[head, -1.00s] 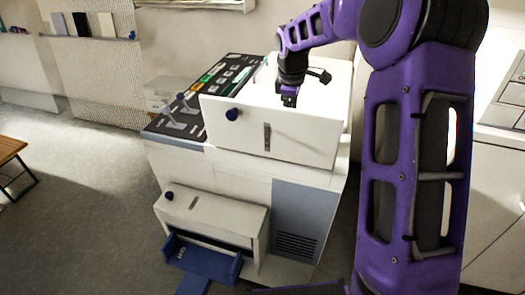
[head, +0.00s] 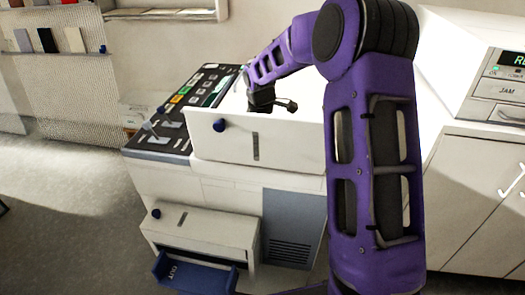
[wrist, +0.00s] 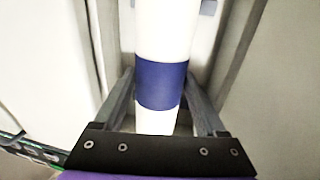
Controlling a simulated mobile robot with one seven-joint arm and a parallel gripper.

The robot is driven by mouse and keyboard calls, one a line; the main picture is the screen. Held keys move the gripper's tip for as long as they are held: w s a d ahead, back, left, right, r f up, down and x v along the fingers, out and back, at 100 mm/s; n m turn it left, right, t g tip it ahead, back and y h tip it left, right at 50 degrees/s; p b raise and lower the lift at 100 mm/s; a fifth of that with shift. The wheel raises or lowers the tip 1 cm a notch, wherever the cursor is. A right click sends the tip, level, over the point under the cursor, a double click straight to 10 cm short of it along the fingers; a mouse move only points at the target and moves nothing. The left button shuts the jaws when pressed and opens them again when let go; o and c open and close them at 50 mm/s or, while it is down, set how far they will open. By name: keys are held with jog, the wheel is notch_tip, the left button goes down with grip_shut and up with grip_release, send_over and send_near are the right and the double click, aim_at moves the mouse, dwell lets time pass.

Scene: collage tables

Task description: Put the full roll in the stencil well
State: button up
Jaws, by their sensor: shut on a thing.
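The roll (wrist: 162,35) is white with a wide blue band, and it shows in the wrist view between my fingers. My gripper (wrist: 160,88) is shut on it at the band. The roll lies lengthwise inside a pale, walled well (wrist: 206,52), whose walls rise on both sides. I cannot tell whether it touches the bottom. In the head view, my dark wrist (head: 262,98) reaches down behind the white front (head: 270,143) of the machine's open upper drawer. That front hides my fingers and the roll.
A black control panel (head: 190,105) with lit keys lies left of the drawer. A blue OUT tray (head: 195,272) sticks out low at the front. A pale cabinet (head: 470,185) with a device on it stands to the right. Open floor lies at the left.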

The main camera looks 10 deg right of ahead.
jog(key=shift+f, duration=1.5)
jog(key=shift+f, duration=0.15)
jog(key=o, duration=1.6)
jog(key=shift+c, duration=0.2)
jog(key=r, duration=0.4)
jog(key=s+r, duration=0.1)
jog(key=r, duration=0.3)
jog(key=r+p, duration=0.1)
jog(key=r, duration=0.3)
jog(key=shift+s+a, duration=0.35)
